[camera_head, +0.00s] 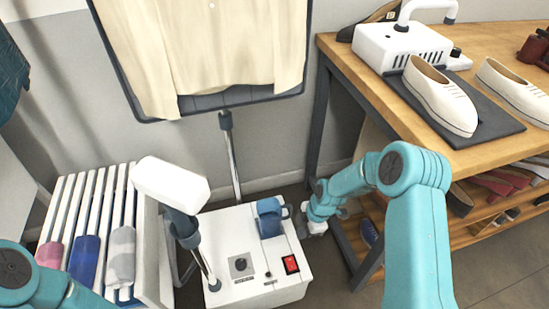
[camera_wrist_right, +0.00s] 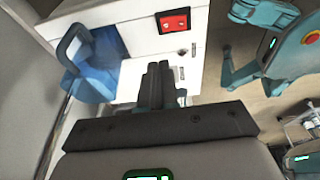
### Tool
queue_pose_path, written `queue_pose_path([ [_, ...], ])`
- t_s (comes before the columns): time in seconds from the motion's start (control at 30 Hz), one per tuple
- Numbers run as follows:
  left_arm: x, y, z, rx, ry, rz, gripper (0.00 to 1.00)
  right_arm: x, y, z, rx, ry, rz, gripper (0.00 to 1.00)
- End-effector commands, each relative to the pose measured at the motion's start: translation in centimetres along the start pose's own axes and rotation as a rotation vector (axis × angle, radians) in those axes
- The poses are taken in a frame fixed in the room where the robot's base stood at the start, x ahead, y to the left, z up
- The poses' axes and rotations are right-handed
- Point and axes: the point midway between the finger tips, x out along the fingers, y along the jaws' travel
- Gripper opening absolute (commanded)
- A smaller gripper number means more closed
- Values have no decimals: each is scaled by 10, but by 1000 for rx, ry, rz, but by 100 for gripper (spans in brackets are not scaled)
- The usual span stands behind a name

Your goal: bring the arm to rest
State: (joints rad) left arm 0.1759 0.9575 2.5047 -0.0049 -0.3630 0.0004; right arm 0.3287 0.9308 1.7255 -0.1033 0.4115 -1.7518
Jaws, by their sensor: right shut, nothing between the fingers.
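My right arm reaches in from the right in the head view, bent at the elbow. Its gripper (camera_head: 308,228) is low beside the right side of a white box (camera_head: 230,238) with a knob and a red switch. In the right wrist view the fingers of the right gripper (camera_wrist_right: 158,85) are together, with nothing between them. They point towards the box, and the gap to it is hard to judge. Part of my left arm shows at the lower left of the head view; its gripper is outside the picture.
A blue holder (camera_head: 269,217) sits on the box's right part. A white steamer head (camera_head: 170,186) stands left of it, near a slatted rack (camera_head: 118,200). A wooden table (camera_head: 500,150) with shoes (camera_head: 440,97) stands right of the gripper. A cream garment (camera_head: 205,50) hangs behind.

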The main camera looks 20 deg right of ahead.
Motion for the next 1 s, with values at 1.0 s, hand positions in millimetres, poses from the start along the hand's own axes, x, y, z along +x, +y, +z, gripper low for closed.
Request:
queue_pose_path([
  [1.0, -38, 14, 1, 0, 0, 0, 100, -4, -204, -117, 1692, 27, -61, 0],
])
